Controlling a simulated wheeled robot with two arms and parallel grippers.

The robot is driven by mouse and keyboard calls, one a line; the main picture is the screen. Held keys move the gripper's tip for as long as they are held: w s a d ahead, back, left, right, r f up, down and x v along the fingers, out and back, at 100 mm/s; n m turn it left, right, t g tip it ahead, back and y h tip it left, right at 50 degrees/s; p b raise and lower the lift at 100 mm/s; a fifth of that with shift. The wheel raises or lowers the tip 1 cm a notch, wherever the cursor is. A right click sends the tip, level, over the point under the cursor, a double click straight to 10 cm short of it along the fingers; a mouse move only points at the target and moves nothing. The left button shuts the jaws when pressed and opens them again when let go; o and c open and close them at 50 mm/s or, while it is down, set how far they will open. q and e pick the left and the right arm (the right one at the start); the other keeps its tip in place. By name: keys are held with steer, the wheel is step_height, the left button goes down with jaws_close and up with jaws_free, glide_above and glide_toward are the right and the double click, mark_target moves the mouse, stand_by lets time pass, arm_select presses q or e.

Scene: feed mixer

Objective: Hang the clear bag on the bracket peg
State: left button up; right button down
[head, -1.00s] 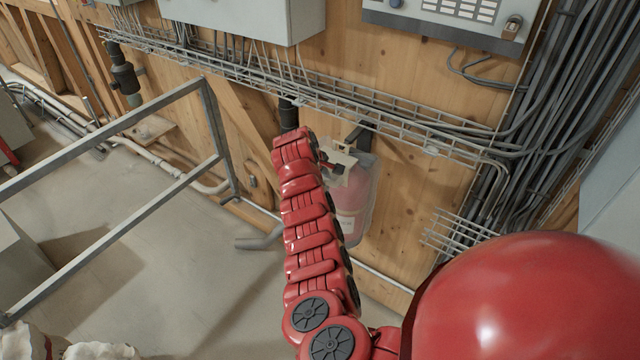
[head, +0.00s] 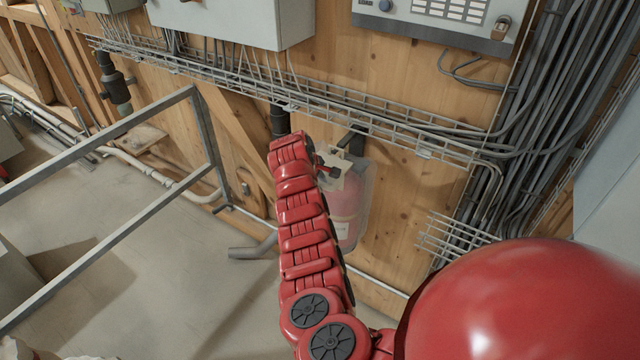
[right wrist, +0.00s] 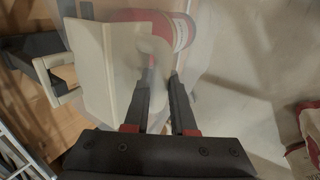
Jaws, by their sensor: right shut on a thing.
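The clear bag (head: 362,190) is see-through, with a pale top piece, and hangs upright near the wooden wall. A red cylinder (head: 343,207) shows through it. The dark bracket peg (head: 354,139) is on the wall at the bag's top. My right gripper (head: 328,174) is at the bag's upper left, shut on it. In the right wrist view its dark fingers (right wrist: 163,88) lie against the clear bag (right wrist: 215,62); a pale loop (right wrist: 58,88) is close to the dark bracket (right wrist: 35,48). I cannot tell whether the loop is around the peg. My left gripper is not in view.
A wire cable tray (head: 400,135) runs along the wall just above the bag. Cable bundles (head: 530,110) and wire prongs (head: 450,238) are to the right. A grey metal frame (head: 205,140) stands at left. The floor (head: 130,240) between is mostly clear.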

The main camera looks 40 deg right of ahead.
steer(key=c, duration=0.7)
jaws_free()
steer(key=shift+o, duration=0.2)
steer(key=shift+r, duration=0.1)
steer(key=b+v, duration=0.5)
steer(key=v, duration=1.2)
steer(key=shift+w+r, duration=0.1)
